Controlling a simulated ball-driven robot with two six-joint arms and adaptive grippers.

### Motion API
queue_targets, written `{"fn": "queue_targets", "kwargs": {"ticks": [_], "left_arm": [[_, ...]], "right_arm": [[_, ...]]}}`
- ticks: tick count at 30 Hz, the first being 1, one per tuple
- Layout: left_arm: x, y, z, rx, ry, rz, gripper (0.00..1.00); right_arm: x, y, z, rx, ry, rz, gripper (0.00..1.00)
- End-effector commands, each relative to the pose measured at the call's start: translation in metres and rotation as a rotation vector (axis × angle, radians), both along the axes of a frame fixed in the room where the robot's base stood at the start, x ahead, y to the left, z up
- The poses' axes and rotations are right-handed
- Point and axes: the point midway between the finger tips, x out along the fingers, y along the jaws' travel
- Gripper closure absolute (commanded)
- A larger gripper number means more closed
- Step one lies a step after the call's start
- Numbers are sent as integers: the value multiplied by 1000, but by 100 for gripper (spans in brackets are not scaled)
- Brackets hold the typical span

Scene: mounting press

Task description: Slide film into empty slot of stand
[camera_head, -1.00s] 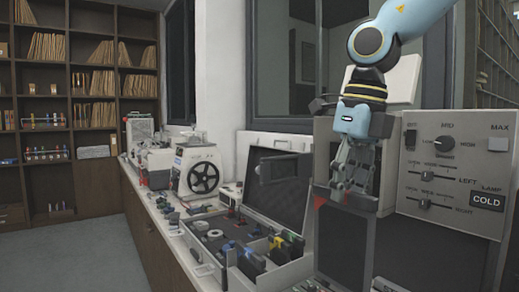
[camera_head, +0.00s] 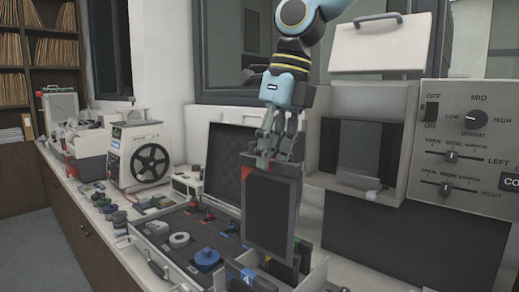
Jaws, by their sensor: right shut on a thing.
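My right gripper (camera_head: 264,158) hangs down from above, its fingers shut on the top edge of a dark rectangular film (camera_head: 271,215) with a red corner mark. The film is upright, slightly tilted. The stand (camera_head: 316,277) is a pale, open-topped holder at the bottom of the camera_head view, with several dark sheets with coloured marks in it. The film's lower edge overlaps the stand in the picture; I cannot tell whether it is above or inside a slot. The empty slot cannot be made out. My left gripper is not in view.
An open case (camera_head: 148,241) with a blue reel and small parts lies left of the film, its dark lid (camera_head: 228,160) raised behind. The press with control panel (camera_head: 461,150) stands on the right. A machine with a black handwheel (camera_head: 151,165) is farther left along the counter.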

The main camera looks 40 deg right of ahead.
Motion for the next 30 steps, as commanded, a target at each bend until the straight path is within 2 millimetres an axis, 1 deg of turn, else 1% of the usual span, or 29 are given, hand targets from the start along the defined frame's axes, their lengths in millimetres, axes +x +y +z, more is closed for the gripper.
{"fn": "queue_targets", "kwargs": {"ticks": [1,3,6,11,15,18,23,30], "left_arm": [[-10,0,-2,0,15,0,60],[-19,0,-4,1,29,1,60],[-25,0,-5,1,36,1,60],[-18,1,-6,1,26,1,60],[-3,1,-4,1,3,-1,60],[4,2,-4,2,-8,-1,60],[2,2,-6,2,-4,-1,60],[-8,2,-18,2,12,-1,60]], "right_arm": [[0,0,-5,0,2,0,100],[0,0,-10,0,2,1,100],[-1,0,-19,1,2,0,100],[0,0,-25,0,0,0,100],[0,0,-25,0,0,1,100],[0,0,-25,0,0,1,100],[0,0,-25,-4,-1,0,100],[0,1,-26,-28,-3,-2,100]]}}
